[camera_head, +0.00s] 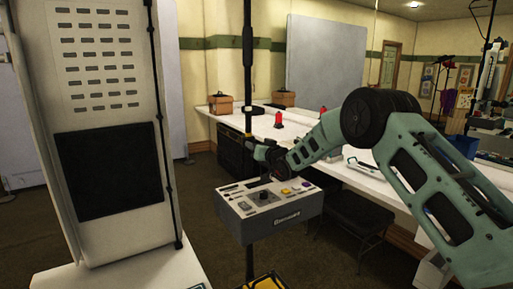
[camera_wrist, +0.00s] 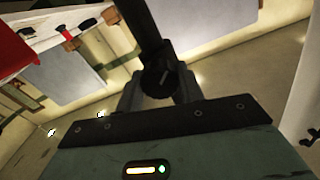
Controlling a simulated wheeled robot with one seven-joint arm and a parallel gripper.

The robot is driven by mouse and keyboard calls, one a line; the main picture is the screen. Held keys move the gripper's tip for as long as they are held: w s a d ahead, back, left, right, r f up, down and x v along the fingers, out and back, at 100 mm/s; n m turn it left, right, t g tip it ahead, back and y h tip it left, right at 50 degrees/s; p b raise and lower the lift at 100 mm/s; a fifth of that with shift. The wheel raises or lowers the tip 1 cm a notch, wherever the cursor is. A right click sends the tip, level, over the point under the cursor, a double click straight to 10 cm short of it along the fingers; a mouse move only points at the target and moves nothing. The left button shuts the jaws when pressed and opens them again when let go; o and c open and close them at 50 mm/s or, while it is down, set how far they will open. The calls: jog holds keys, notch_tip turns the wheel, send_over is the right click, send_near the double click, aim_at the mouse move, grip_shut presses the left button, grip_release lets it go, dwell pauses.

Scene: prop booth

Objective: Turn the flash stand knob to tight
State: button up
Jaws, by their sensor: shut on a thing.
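My gripper (camera_head: 246,142) is at the pole at that height. In the wrist view the knob (camera_wrist: 157,79) is a round black piece with a light mark, at the lower end of the visible pole (camera_wrist: 142,28). My gripper (camera_wrist: 160,92) has one finger on each side of the knob and is shut on it. The knob is too small to make out in the head view.
A grey control box (camera_head: 268,212) with knobs and buttons sits just below my gripper. A tall white panel (camera_head: 100,110) stands at the left. A long white table (camera_head: 265,125) with red items is behind. A dark chair (camera_head: 350,220) is at the right.

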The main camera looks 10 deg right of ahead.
jog(key=o, duration=1)
jog(key=b+v, duration=0.4)
jog(key=v, duration=1.3)
jog(key=shift+s+b, duration=0.2)
jog(key=shift+b, duration=0.1)
